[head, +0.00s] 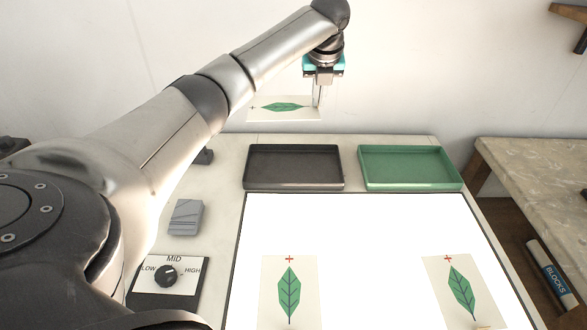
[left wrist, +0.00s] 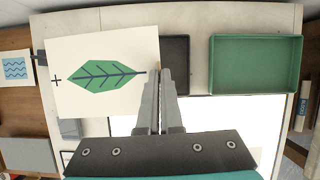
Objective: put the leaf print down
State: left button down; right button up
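A leaf print (head: 283,107), a cream card with a green leaf and a small dark cross, is held in the air by my left gripper (head: 318,104). In the left wrist view the leaf print (left wrist: 95,100) is pinched at its right edge between the fingertips of my left gripper (left wrist: 164,78). It hangs above the back of the table, behind the dark tray (head: 293,180). Two more leaf prints with red crosses lie on the white lit panel (head: 370,235): one on the left (head: 289,290), one on the right (head: 459,288). My right gripper is not in view.
A green tray (head: 410,168) stands right of the dark one; both look empty. A grey block (head: 185,217) and a LOW-MID-HIGH dial (head: 166,275) are left of the panel. A stone-topped bench (head: 540,165) stands at right. The panel's middle is clear.

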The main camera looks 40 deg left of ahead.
aim_at(311, 169)
pick_arm(q)
jog(key=shift+a, duration=0.3)
jog(key=shift+a+f, duration=0.1)
jog(key=shift+f, duration=0.2)
notch_tip(311, 169, down, 20)
jog(key=b, duration=0.4)
jog(key=shift+r, duration=0.2)
jog(key=c, duration=1.6)
grip_release()
jog(key=c, duration=1.1)
grip_release()
jog(key=p+v, duration=0.3)
jog(key=v, duration=0.9)
jog(key=shift+a+r, duration=0.1)
